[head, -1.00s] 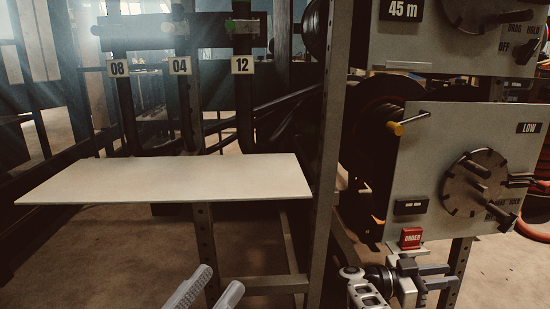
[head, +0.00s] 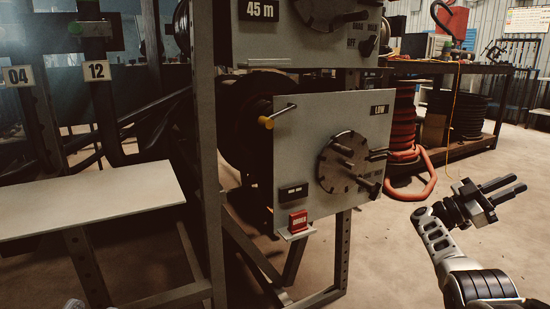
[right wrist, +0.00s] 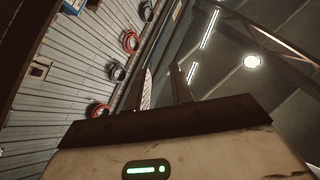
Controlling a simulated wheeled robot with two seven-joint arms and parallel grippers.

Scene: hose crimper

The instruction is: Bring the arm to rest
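My right gripper (head: 517,184) is at the right of the head view, over open floor and clear of the crimper panel. Its two dark fingers stand apart with nothing between them. In the right wrist view the fingers (right wrist: 164,75) are also apart and empty, with wall and ceiling behind them. Of my left gripper only the pale fingertips (head: 90,305) show at the bottom left edge of the head view; the rest is out of frame. I see nothing in them.
A pale shelf (head: 90,200) is at left. A bench (head: 465,70) and orange hose (head: 425,185) are behind. The floor around my right gripper is clear.

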